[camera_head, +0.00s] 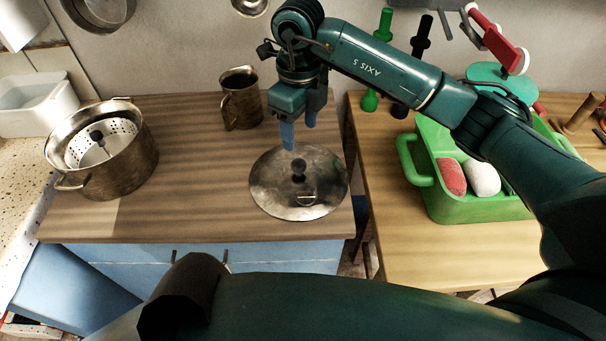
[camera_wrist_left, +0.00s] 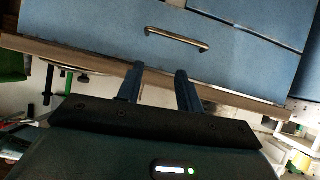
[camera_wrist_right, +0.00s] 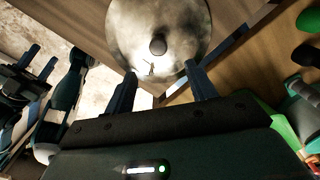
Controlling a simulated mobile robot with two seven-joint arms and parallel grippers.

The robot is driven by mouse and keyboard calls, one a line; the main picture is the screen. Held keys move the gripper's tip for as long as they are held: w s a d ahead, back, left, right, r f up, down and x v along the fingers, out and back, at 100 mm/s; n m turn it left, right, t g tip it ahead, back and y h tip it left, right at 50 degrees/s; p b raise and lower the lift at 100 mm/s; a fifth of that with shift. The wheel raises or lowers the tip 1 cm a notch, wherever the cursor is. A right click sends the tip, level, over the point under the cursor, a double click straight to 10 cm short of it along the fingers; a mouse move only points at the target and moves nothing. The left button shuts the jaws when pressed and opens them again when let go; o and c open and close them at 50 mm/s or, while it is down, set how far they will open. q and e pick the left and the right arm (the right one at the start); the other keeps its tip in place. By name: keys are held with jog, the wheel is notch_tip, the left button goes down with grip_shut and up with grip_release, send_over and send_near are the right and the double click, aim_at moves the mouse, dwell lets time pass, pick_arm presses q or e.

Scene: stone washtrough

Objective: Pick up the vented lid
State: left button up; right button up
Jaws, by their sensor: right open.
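The vented lid (camera_head: 320,190) is a round, worn metal lid with a black knob (camera_head: 298,168) at its middle and a small pale mark or slot near its front. It lies knob up on the brown wooden counter. My right gripper (camera_head: 299,134) is open and empty, just behind and above the lid, apart from the knob. In the right wrist view, the lid (camera_wrist_right: 125,35) and its knob show beyond the two spread fingers (camera_wrist_right: 160,72). My left gripper (camera_wrist_left: 158,73) is open and empty, facing a blue drawer front in the left wrist view.
A metal pot (camera_head: 122,175) with a perforated insert stands left on the counter (camera_head: 200,220). A metal jug (camera_head: 241,100) stands behind the lid, left of my right gripper. A green tub (camera_head: 470,207) with sponges is on the right table, across a gap. Counter left of the lid is clear.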

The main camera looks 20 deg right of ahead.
aim_at(299, 163)
notch_tip(299, 163, down, 10)
jog(key=shift+a+f+p, duration=0.1)
jog(key=shift+a+p, duration=0.05)
jog(key=shift+p, duration=0.45)
jog(key=shift+c, duration=0.6)
grip_shut()
